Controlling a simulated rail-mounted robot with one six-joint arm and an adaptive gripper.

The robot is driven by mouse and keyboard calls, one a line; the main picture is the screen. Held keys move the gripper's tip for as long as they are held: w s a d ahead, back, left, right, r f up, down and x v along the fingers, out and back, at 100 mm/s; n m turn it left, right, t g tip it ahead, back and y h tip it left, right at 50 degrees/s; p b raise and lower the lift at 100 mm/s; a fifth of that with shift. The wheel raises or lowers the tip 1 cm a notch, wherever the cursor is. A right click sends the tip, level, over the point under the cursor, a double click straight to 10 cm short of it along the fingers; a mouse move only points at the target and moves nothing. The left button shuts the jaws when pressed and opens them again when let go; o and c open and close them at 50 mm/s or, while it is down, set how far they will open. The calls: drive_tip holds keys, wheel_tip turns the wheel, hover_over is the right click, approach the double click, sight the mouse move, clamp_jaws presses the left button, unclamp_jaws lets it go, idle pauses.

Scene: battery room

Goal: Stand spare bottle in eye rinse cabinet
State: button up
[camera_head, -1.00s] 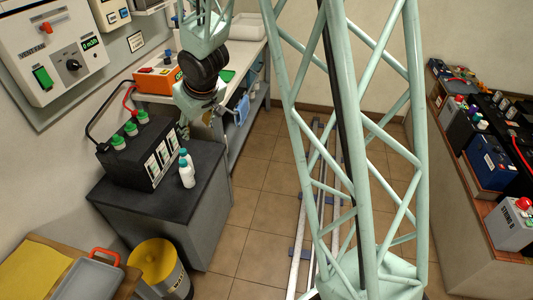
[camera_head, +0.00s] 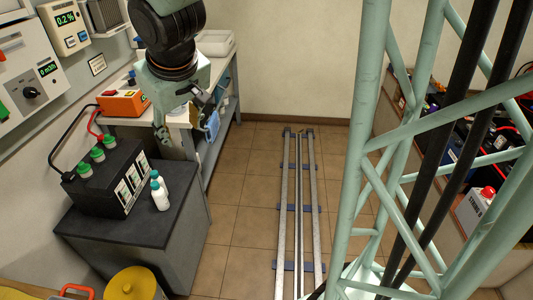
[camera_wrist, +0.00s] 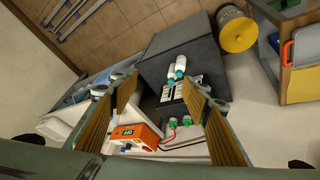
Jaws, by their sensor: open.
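Two white bottles with teal caps, a front one (camera_head: 161,199) and one partly hidden behind it (camera_head: 154,185), stand close together on the dark top of a grey cabinet (camera_head: 88,222). Both also show in the wrist view, one (camera_wrist: 180,66) beside the other (camera_wrist: 171,74). I cannot tell which is the spare. My gripper (camera_head: 187,120) hangs above and behind the bottles in the head view. In the wrist view its fingers are wide apart with nothing between them, and the bottles lie beyond the tips. I cannot make out an eye rinse cabinet for certain.
A black box (camera_head: 98,192) with green caps and cables stands left of the bottles. An orange meter (camera_head: 123,103) sits on the bench behind. A yellow-lidded bin (camera_head: 133,284) stands in front. Floor rails (camera_head: 300,200) run through clear floor. Batteries line the right bench.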

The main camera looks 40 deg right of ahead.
drive_tip(key=s+a+r, duration=0.1)
drive_tip(key=s+r, duration=0.2)
drive_tip(key=s, duration=0.7)
drive_tip(key=s+a+r, duration=0.2)
drive_tip(key=s+r, duration=0.1)
drive_tip(key=s, duration=0.8)
drive_tip(key=s+a+r+m+g+y, duration=0.1)
drive_tip(key=s+a+r, duration=0.1)
drive_tip(key=s, duration=0.8)
drive_tip(key=shift+v, duration=0.95)
drive_tip(key=shift+o, duration=0.5)
drive_tip(key=shift+w+a, duration=0.1)
